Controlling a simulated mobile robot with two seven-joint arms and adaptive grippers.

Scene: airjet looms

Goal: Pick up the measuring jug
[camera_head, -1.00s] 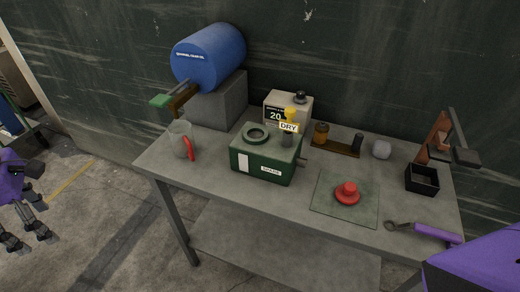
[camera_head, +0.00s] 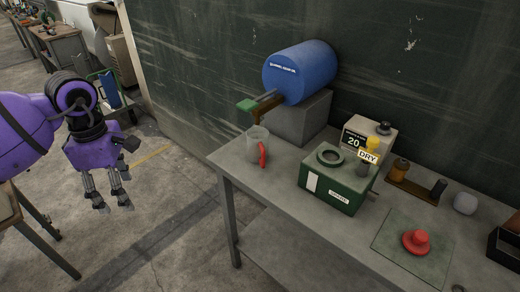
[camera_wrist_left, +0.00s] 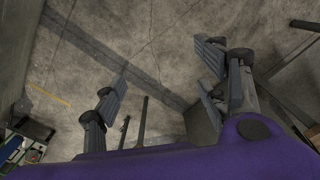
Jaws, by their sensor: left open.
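The measuring jug (camera_head: 256,147) is a clear grey vessel with a red handle. In the head view it stands upright at the left end of the grey workbench (camera_head: 262,193), in front of the grey block under the blue drum. My left gripper (camera_head: 114,207) hangs over the floor to the left of the bench, well apart from the jug. It is open and empty, fingers pointing down. In the left wrist view the left gripper (camera_wrist_left: 165,90) shows spread fingers over bare concrete, and the jug is not in that view. My right gripper is not in view.
A blue drum (camera_head: 300,72) lies on a grey block behind the jug, its green-ended tap (camera_head: 247,105) jutting above it. A green box (camera_head: 338,187) stands to the jug's right. Floor left of the bench is open.

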